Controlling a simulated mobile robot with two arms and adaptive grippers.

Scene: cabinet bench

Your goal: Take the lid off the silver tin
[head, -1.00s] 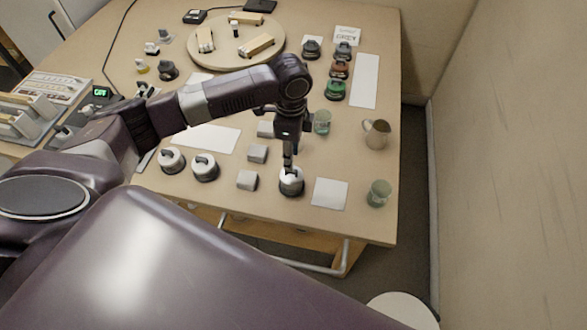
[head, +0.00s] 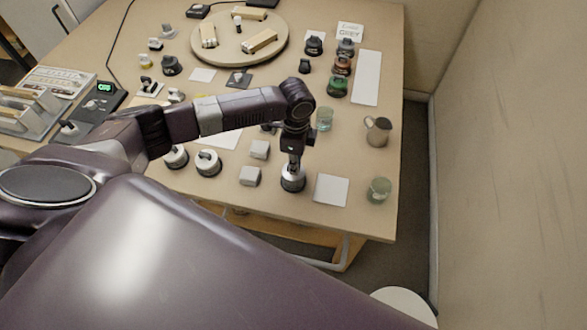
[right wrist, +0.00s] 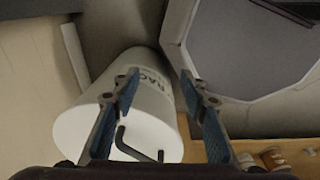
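The silver tin (head: 292,185) stands on the table near the front edge, with a light upper part and a dark base. My left gripper (head: 294,167) points straight down onto its top, at the lid's knob. The fingers and knob overlap, so I cannot tell whether they are closed on it. The tin still rests on the table. My right gripper (right wrist: 162,86) shows in the right wrist view with its fingers apart and nothing gripped; a white cylinder (right wrist: 135,110) with dark lettering lies beyond them.
Two similar round tins (head: 207,164) and grey blocks (head: 250,176) stand to the left. A white sheet (head: 331,190) lies bare just right of the tin. A green glass (head: 378,190) and a metal jug (head: 377,132) stand further right. A round board (head: 275,52) is at the back.

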